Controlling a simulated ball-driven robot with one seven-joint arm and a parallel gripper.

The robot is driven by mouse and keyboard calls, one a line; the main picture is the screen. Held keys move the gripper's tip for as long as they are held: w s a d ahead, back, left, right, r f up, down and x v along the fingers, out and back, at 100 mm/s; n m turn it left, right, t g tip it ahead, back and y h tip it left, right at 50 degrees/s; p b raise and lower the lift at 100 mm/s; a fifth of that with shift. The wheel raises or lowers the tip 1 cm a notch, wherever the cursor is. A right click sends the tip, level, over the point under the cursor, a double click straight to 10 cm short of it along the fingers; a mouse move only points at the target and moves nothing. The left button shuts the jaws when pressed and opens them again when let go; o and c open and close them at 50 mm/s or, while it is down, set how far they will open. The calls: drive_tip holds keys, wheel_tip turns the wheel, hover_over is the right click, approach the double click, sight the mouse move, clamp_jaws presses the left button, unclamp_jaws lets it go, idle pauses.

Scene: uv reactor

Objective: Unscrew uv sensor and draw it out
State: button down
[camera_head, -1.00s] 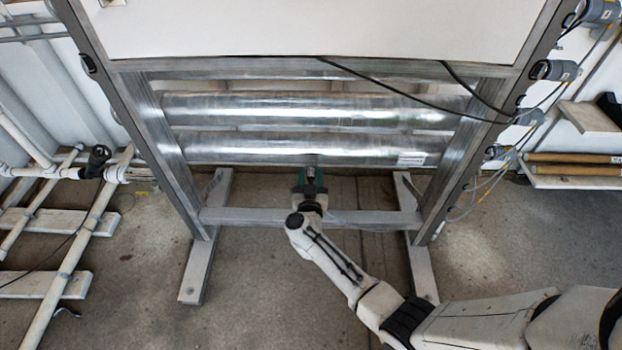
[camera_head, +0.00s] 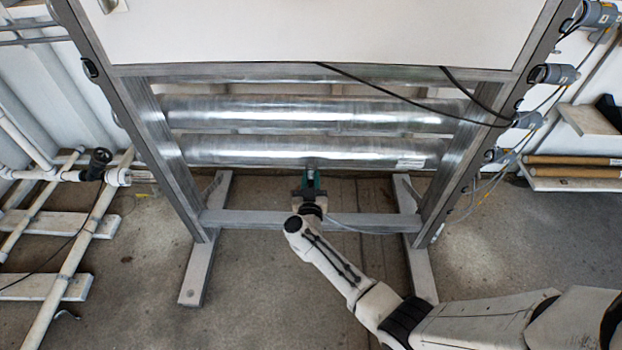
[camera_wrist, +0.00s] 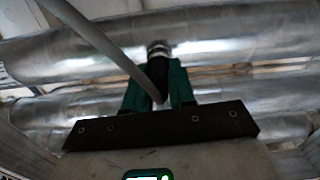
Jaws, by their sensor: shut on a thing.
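The UV sensor (camera_wrist: 157,66) is a dark cylinder below a shiny metal collar (camera_wrist: 158,48) on the underside of the lower steel tube (camera_wrist: 230,45) in the wrist view. My gripper (camera_wrist: 158,75) has green fingers on either side of the sensor and is shut on it. In the head view my gripper (camera_head: 311,178) is just below the lower steel tube (camera_head: 300,152), and the sensor is mostly hidden there. Whether the sensor is still seated in its collar I cannot tell. A grey cable (camera_wrist: 100,38) crosses in front of the sensor in the wrist view.
A grey metal frame (camera_head: 170,150) surrounds the tubes, with a low crossbar (camera_head: 260,218) beneath my gripper. Black cables (camera_head: 420,97) hang over the tubes. White pipes (camera_head: 75,240) lie at left and a shelf (camera_head: 575,182) stands at right.

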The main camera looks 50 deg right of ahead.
drive_tip(key=shift+n+p, duration=1.4)
drive_tip(key=shift+n, duration=0.9)
drive_tip(key=shift+r+n+p, duration=0.15)
drive_tip(key=shift+n+p, duration=0.25)
drive_tip(key=shift+n, duration=0.2)
drive_tip(key=shift+n+p, duration=0.6)
drive_tip(key=shift+n, duration=1.4)
drive_tip(key=n, duration=0.2)
drive_tip(key=shift+w+a+n+p, duration=0.1)
drive_tip(key=shift+n+p, duration=0.2)
drive_tip(key=shift+p, duration=0.1)
drive_tip(key=n, duration=0.2)
drive_tip(key=shift+n, duration=0.3)
